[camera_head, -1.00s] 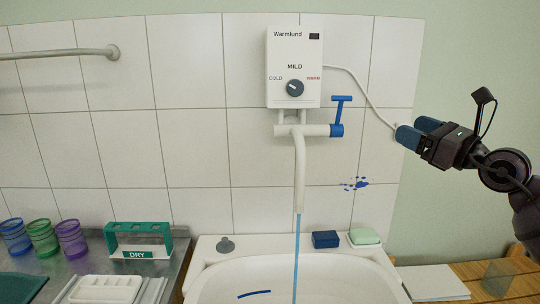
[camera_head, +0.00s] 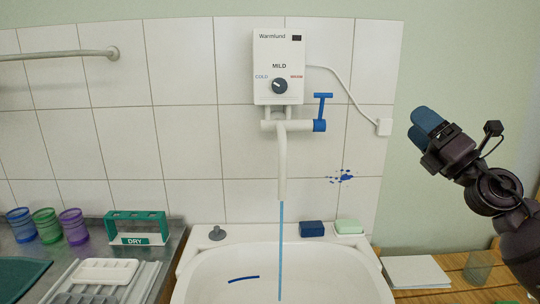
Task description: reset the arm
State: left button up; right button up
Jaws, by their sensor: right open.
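My right gripper (camera_head: 420,128) is at the right of the head view, up in front of the wall and to the right of the water heater. Its two blue fingers are apart and point up and left, with nothing between them. My left gripper does not show. The white water heater (camera_head: 279,60) hangs on the tiled wall, with a dial and a blue-handled tap (camera_head: 320,115). A thin blue stream of water (camera_head: 281,240) runs from its spout into the white sink (camera_head: 340,262).
A dark blue block (camera_head: 312,229) and a green soap (camera_head: 349,226) lie on the sink's back rim. Several coloured cups (camera_head: 46,224) and a green DRY rack (camera_head: 137,230) stand at left. Paper (camera_head: 416,271) and a clear glass (camera_head: 478,267) are on the wooden table at right.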

jog(key=s+f+m+g+h, duration=0.1)
jog(key=s+f+m+h, duration=0.25)
jog(key=f+m, duration=0.6)
jog(key=s+d+f+m+h+p, duration=0.15)
jog(key=f+m+h, duration=0.25)
jog(key=f+m, duration=0.55)
jog(key=s+f+m+g+h, duration=0.1)
jog(key=s+f+m+h, duration=0.4)
jog(key=f, duration=0.8)
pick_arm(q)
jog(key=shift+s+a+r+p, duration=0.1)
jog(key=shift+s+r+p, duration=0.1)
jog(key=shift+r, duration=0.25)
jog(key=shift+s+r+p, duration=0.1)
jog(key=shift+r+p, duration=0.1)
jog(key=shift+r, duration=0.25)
pick_arm(e)
jog(key=s+a+f+m+g, duration=0.1)
jog(key=s+f+m+g, duration=0.2)
jog(key=s+f, duration=0.7)
jog(key=s+a+f+m+g, duration=0.2)
jog(key=s+f+m, duration=0.4)
jog(key=s+f, duration=0.4)
jog(key=s+g+h, duration=0.1)
jog(key=s, duration=0.4)
jog(key=shift+a+f+g, duration=0.15)
jog(key=shift+f+g, duration=0.15)
jog(key=shift+g, duration=0.1)
